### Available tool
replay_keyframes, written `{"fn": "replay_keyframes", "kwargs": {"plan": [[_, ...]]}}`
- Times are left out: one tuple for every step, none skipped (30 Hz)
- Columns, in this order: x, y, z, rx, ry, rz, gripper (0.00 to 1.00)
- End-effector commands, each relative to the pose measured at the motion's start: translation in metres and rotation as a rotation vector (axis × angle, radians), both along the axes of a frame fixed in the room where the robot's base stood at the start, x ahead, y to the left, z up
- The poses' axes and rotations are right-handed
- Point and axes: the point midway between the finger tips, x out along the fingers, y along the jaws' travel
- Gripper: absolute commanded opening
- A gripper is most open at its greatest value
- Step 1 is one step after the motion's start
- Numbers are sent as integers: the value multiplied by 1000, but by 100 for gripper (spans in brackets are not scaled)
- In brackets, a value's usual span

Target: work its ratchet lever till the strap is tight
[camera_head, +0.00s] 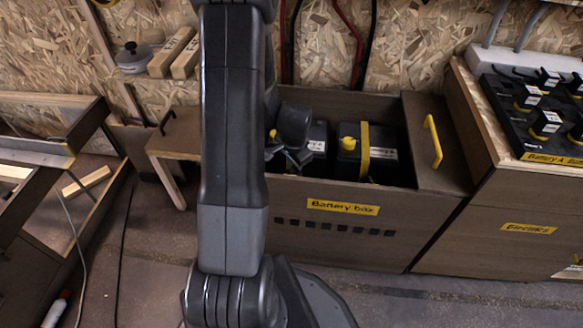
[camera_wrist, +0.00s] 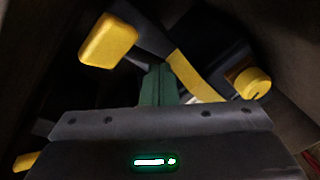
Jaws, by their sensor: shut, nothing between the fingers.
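In the wrist view a yellow block-like grip (camera_wrist: 108,42), apparently the ratchet lever's handle, sits upper left on a dark arm. A yellow strap (camera_wrist: 192,76) runs diagonally over a dark battery, right of my green fingers. My gripper (camera_wrist: 158,72) is shut and empty, between the yellow grip and the strap. I cannot tell if it touches either. In the head view my gripper reaches into the left part of the open battery box (camera_head: 320,216), largely hidden by my arm. A small yellow piece (camera_head: 272,134) shows beside it. How taut the strap is cannot be told.
In the head view another black battery (camera_head: 385,154) bears a yellow strap (camera_head: 364,152) and stands right of my gripper. The box walls surround my gripper. A lid with a yellow handle (camera_head: 433,141) is at the right. A yellow round cap (camera_wrist: 252,82) shows in the wrist view.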

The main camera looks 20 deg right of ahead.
Motion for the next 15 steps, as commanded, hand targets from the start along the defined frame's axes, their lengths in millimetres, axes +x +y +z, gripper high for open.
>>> {"fn": "replay_keyframes", "kwargs": {"plan": [[2, -1, 5, 0, 0, 0, 0], [3, -2, 7, 0, 0, 0, 0], [4, -2, 8, 0, 0, -1, 0], [4, -3, 9, 0, 0, -1, 0], [5, -3, 10, 0, 0, -1, 0], [5, -3, 10, 0, 0, -1, 0], [5, -3, 10, 0, 0, -1, 0], [6, -3, 10, 0, 0, -1, 0], [6, -3, 10, 0, 0, -1, 0], [6, -3, 10, 1, -1, -1, 0], [6, -3, 9, 0, -1, -1, 0], [6, -3, 9, 0, -1, -1, 0], [6, -3, 10, 0, -1, -1, 0], [6, -3, 10, 0, -1, -1, 0], [6, -4, 10, -1, -1, 0, 0]]}}
